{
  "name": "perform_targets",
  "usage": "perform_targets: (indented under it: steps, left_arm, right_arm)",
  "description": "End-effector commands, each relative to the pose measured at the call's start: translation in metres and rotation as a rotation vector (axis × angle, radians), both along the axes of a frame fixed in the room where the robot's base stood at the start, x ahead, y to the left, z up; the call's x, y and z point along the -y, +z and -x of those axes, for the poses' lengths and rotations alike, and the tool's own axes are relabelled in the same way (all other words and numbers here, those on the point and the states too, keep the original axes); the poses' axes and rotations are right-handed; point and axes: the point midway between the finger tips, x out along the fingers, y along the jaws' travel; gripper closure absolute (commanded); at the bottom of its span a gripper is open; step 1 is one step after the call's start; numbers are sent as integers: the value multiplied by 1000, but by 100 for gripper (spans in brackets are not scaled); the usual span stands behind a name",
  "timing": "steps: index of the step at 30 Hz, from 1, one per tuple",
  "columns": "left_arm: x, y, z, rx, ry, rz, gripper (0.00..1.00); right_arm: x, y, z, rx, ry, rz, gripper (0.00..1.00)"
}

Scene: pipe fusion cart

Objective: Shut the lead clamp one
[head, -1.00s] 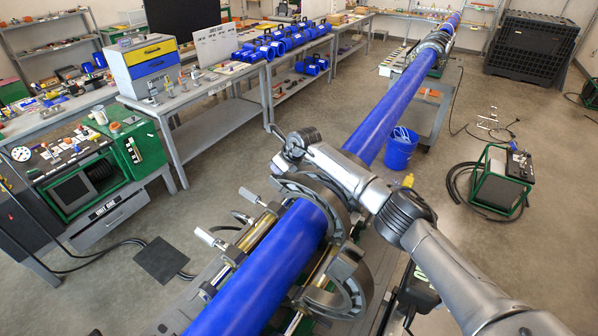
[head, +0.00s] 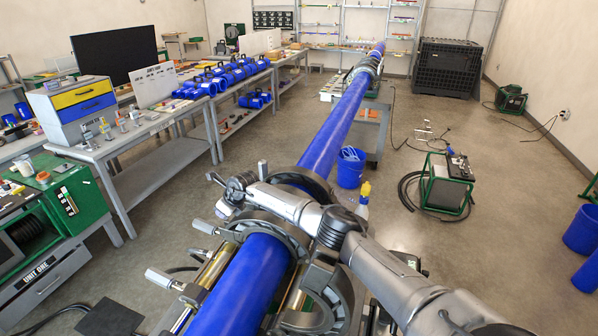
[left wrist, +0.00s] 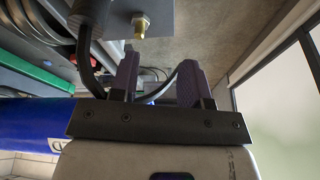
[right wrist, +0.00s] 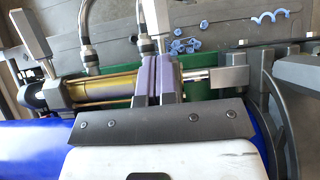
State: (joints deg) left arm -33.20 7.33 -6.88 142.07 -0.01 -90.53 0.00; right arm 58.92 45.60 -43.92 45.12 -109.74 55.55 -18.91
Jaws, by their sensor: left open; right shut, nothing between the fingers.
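A blue pipe (head: 240,290) runs through the grey clamps of the fusion cart. A grey half-ring (head: 272,228) arches over the pipe near my right arm, and another curved jaw (head: 328,290) stands swung out on the pipe's right side. I cannot tell which is lead clamp one. My right gripper (head: 238,188) is above the clamps at the pipe's left side. In the right wrist view (right wrist: 157,78) its fingers are together and empty, over a brass-coloured cylinder (right wrist: 105,86). My left gripper (left wrist: 158,75) is open and empty, seen only in the left wrist view.
Silver-handled clamp screws (head: 163,278) stick out left of the pipe. A blue bucket (head: 350,167) and a green-framed unit (head: 447,182) stand on the floor to the right. Workbenches (head: 120,150) line the left. Open floor lies between.

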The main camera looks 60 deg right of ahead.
Motion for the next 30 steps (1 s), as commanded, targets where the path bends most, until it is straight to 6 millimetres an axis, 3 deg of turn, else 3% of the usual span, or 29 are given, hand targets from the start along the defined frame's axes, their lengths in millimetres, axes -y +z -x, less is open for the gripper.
perform_targets:
  steps: [13,20,30]
  left_arm:
    - [4,8,0,0,9,12,57]
    - [4,38,0,0,9,14,57]
    - [2,20,1,-2,4,5,57]
  right_arm:
    - [1,9,0,1,0,0,100]
    - [4,47,3,1,-5,0,100]
    - [3,104,2,4,-4,0,100]
